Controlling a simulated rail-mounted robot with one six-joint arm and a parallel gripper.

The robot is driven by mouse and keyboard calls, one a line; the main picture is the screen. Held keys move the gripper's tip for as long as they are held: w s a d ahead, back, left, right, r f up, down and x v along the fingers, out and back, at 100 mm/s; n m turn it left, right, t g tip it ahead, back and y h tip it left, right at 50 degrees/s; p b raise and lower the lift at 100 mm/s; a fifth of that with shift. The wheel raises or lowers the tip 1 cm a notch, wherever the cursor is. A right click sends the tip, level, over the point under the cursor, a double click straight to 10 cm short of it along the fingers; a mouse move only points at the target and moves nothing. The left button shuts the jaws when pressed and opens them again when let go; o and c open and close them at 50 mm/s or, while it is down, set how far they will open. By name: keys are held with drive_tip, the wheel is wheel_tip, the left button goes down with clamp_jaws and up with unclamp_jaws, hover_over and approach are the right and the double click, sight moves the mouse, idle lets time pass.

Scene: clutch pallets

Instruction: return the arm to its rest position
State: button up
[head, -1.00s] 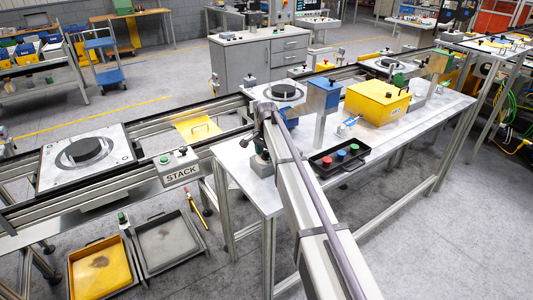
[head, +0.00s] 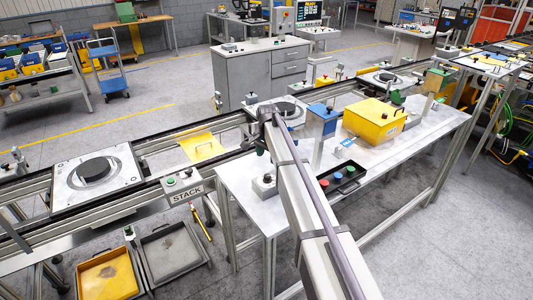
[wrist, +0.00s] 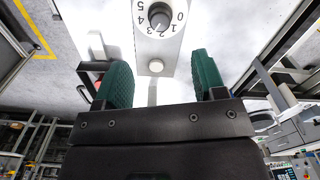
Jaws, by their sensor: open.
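In the wrist view my gripper (wrist: 161,75) has its two green ribbed fingers spread apart, with nothing between them. A pale box with a numbered dial (wrist: 160,16) lies beyond the fingertips, apart from them. In the head view my arm (head: 305,190) reaches from the bottom edge up over the near-left part of the white table (head: 235,180). The gripper is mostly hidden behind the arm's end there. The small dial box (head: 264,186) stands on the table just below the arm's end.
On the table, a black tray (head: 352,185) with coloured knobs, a blue box (head: 322,120) and a yellow box (head: 374,121) stand right of my arm. The conveyor with a pallet (head: 97,172) and the STACK button box (head: 187,190) are left.

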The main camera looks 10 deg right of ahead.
drive_tip(key=s+f+n+b, duration=0.2)
drive_tip(key=s+n, duration=0.3)
drive_tip(key=s, duration=1.3)
drive_tip(key=s+f+n+b, duration=0.3)
drive_tip(key=s+n, duration=0.2)
drive_tip(key=s, duration=1.4)
drive_tip(key=shift+s+n, duration=0.3)
drive_tip(key=shift+f, duration=0.1)
drive_tip(key=shift+c, duration=0.5)
